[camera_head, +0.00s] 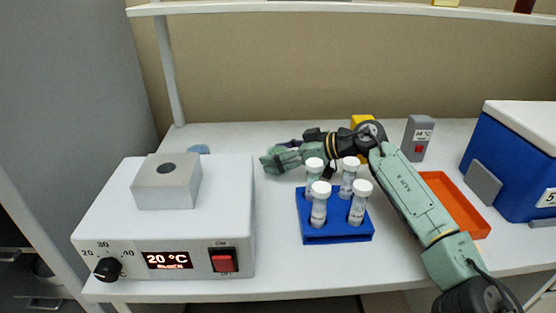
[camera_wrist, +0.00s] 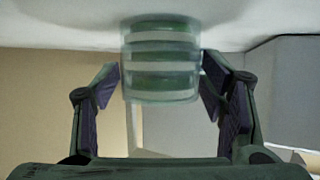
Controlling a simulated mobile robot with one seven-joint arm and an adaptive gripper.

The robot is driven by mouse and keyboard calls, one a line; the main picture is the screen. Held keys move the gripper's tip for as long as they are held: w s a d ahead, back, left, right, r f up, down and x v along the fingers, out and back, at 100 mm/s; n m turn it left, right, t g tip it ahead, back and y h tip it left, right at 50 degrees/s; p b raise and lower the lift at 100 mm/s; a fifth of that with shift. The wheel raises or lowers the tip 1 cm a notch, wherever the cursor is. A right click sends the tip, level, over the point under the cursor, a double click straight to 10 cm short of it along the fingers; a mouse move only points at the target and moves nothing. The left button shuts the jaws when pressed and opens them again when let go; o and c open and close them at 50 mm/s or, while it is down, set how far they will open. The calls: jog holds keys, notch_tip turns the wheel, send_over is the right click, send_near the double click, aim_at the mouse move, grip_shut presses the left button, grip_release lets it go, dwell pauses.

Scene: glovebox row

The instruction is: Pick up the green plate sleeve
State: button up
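The green plate sleeve (camera_wrist: 161,65) shows in the wrist view as a clear cylinder with stacked green and pale bands. It is upright in the picture, its upper part against the pale worktop. My gripper (camera_wrist: 160,72) has its two dark-padded fingers apart, one on each side of the sleeve. They are very close to its sides, and I see no clear grip on it. In the head view my gripper (camera_head: 274,160) is low over the worktop, behind and left of the tube rack, pointing left. There I cannot tell the sleeve apart from my green gripper parts.
A blue rack (camera_head: 337,237) with several white-capped tubes stands close in front of my arm. A white heater (camera_head: 125,225) with a grey block is at left, a pale blue item (camera_head: 199,149) behind it. An orange tray (camera_head: 457,207) and blue box (camera_head: 515,165) are at right.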

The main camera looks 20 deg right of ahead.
jog(key=c, duration=1)
